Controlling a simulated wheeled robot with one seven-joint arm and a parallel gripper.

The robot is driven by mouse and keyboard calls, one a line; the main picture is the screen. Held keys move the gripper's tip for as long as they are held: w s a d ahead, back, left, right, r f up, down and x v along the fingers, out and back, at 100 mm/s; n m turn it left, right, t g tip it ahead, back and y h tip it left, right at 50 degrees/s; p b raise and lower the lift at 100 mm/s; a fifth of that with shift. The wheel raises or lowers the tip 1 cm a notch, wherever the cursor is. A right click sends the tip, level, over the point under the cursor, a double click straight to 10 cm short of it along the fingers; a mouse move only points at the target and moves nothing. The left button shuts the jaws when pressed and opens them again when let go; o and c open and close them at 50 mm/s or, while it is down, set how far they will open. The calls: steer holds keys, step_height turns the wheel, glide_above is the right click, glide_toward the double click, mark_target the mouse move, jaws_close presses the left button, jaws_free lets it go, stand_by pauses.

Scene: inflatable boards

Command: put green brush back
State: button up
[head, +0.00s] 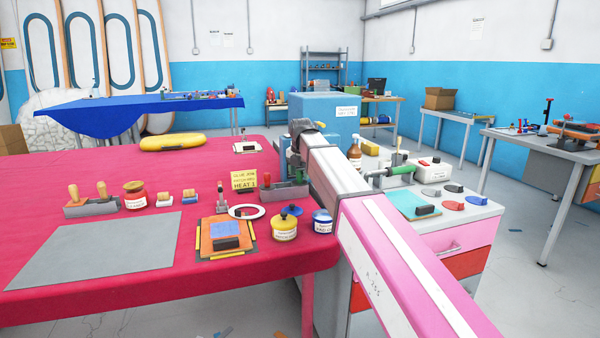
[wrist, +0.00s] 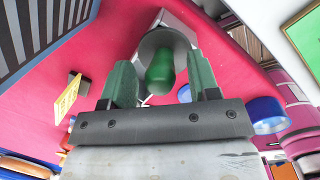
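In the wrist view the green brush handle (wrist: 160,74) points up toward the camera, between the two green fingers of my gripper (wrist: 160,62). Gaps show on both sides of the handle, so the fingers are open around it and not closed on it. A grey rounded part (wrist: 150,42) shows behind the handle; I cannot tell if it belongs to the brush or its stand. In the head view my arm reaches over the right end of the red table, above a grey holder block (head: 268,194). The brush's lower end is hidden.
A yellow sign (head: 244,181) stands left of my gripper. A blue cabinet (head: 325,109) rises behind. The grey mat (head: 100,250) at left is bare.

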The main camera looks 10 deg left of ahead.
mark_target(301, 184)
step_height(301, 184, up, 13)
steer(key=s, duration=0.2)
steer(key=shift+d, duration=0.25)
stand_by(0.3)
